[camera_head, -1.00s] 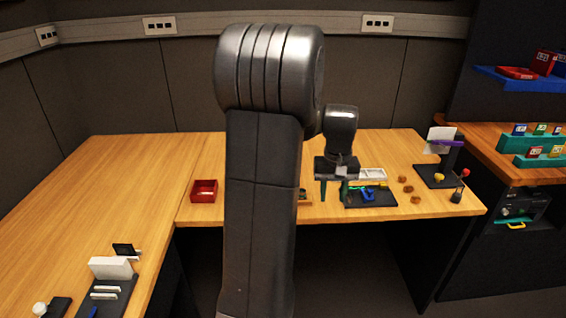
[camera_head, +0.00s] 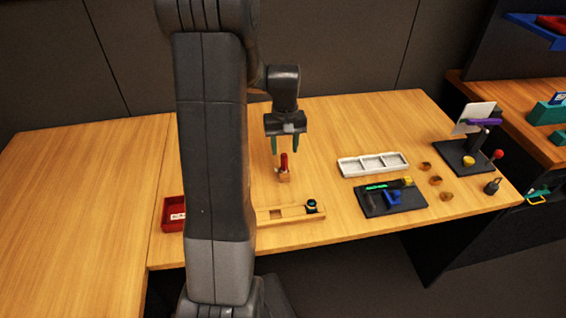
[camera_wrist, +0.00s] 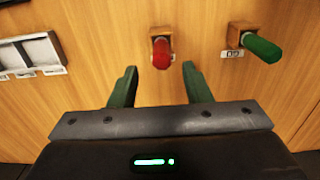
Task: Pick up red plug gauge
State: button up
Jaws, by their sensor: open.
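The red plug gauge (camera_head: 284,162) stands upright in a small wooden block (camera_head: 283,177) on the table. In the wrist view the red plug gauge (camera_wrist: 161,52) lies ahead of the finger gap, roughly centred, with its wooden block (camera_wrist: 160,33) behind it. My gripper (camera_head: 285,149) is open and points down just above the gauge. In the wrist view the two green fingers of my gripper (camera_wrist: 159,69) are apart with nothing between them; I cannot tell exactly how much height separates them from the gauge.
A green plug gauge (camera_wrist: 262,47) in its own block is to the right in the wrist view. The head view shows a white tray (camera_head: 373,164), a dark mat (camera_head: 408,206) with tools, a wooden rail (camera_head: 284,214) and a red box (camera_head: 172,212). My arm hides part of the table.

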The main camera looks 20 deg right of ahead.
aim_at(284, 162)
jog(key=shift+s+a+f+p, duration=0.15)
jog(key=shift+f+p, duration=0.1)
jog(key=shift+f, duration=1.3)
jog(key=shift+s+a+f+p, duration=0.1)
jog(key=shift+s+f+p, duration=0.1)
jog(key=shift+f, duration=1.35)
jog(key=shift+w, duration=0.1)
jog(key=shift+c, duration=0.2)
grip_shut()
